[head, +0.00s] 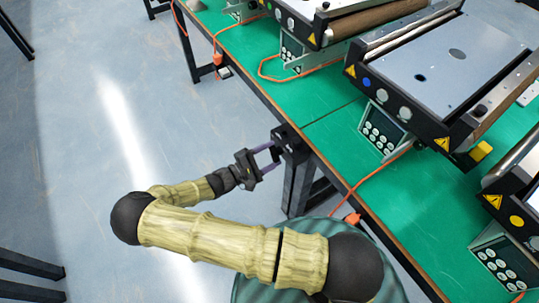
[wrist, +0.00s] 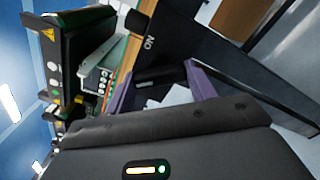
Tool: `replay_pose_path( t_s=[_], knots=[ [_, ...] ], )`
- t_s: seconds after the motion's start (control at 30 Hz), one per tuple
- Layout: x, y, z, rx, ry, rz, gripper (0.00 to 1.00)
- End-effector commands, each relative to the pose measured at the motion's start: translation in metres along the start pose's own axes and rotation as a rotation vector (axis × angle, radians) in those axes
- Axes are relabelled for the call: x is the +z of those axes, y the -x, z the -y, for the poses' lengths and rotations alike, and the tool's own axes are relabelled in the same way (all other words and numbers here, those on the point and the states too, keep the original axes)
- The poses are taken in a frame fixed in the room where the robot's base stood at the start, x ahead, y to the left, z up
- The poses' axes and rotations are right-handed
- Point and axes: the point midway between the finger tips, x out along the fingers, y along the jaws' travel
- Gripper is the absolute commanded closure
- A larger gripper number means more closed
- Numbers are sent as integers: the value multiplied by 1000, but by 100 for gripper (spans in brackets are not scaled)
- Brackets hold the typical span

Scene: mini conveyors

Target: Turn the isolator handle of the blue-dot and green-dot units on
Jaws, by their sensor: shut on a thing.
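The blue-dot unit (head: 408,78) is a small conveyor on the green table, with a blue dot (head: 366,82) on its black end. A black isolator box (head: 290,144) is fixed at the table's edge, to the left of and below that unit. In the wrist view the box (wrist: 190,50) shows the word ON. My gripper (head: 277,154) has its purple fingers on either side of the box's dark handle (wrist: 160,75) and is shut on it. The handle's exact angle is hard to tell.
A yellow-dot unit (head: 517,220) stands at the right, and another conveyor (head: 330,20) stands at the top. Orange cables (head: 375,180) cross the green table (head: 400,225). A dark table leg (head: 298,185) is just below the box.

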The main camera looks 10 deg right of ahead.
Motion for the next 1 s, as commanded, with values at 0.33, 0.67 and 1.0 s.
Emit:
replay_pose_path(
  t_s=[0.33, 0.67, 1.0],
  knots=[
    [-1, 1, 0, 3, -327, -4, 68],
    [-1, 1, 0, 2, -576, -5, 68],
    [-1, 1, 0, -1, -680, -3, 68]
  ],
)
